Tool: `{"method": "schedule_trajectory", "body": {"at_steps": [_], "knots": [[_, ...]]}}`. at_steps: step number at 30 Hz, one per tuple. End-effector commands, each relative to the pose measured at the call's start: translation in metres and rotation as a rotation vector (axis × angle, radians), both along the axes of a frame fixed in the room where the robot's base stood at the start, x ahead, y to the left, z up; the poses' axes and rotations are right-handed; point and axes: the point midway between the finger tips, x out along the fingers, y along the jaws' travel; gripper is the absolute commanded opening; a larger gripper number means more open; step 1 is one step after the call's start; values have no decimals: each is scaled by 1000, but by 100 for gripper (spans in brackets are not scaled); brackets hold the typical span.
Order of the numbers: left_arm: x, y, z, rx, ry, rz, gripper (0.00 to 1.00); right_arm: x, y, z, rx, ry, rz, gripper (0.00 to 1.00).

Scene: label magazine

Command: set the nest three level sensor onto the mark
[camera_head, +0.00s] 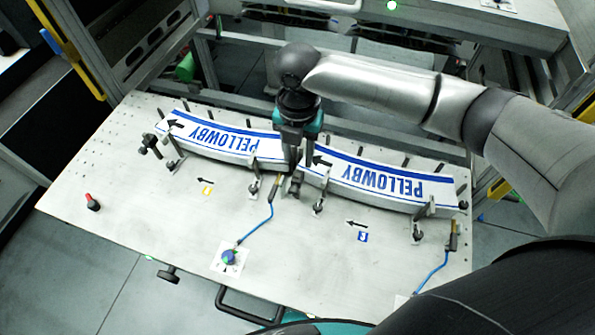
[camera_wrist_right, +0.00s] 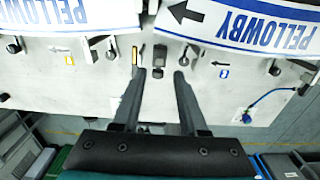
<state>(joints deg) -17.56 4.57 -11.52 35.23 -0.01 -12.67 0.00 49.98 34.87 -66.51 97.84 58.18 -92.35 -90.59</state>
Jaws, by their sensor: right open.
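Two brass-tipped level sensors on blue cables show in the head view. One sensor (camera_head: 275,187) stands at the front of the gap between the two label stacks; the other sensor (camera_head: 453,236) is by the right stack's end. Which belongs to nest three is too small to read. My right gripper (camera_head: 293,185) points down at the gap, just right of the first sensor. In the right wrist view its fingers (camera_wrist_right: 160,75) are apart with nothing held, and the brass sensor (camera_wrist_right: 134,57) shows beside the left finger. The mark cannot be made out. My left gripper is out of view.
Curved PELLOWBY label stacks, left (camera_head: 215,143) and right (camera_head: 375,182), sit between posts on the pale plate (camera_head: 130,222). Yellow (camera_head: 207,190) and blue (camera_head: 362,237) number tags lie in front. A blue cable (camera_head: 258,228) runs to a connector (camera_head: 228,257). The front left plate is mostly clear.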

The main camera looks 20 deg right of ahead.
Motion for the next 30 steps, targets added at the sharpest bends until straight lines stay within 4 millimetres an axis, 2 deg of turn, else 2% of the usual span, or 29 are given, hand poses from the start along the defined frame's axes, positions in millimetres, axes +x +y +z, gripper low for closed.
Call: {"method": "schedule_trajectory", "body": {"at_steps": [1,6,12,23,30], "knots": [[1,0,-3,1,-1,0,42,-1,0,-14,-1,3,-2,42],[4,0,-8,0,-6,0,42,-1,0,-46,-1,2,-1,42],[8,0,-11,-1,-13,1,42,0,0,-68,-2,1,-2,42],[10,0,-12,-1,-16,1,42,0,0,-73,-1,-1,-1,42],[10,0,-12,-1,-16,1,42,0,0,-73,-1,-1,-1,18]]}}
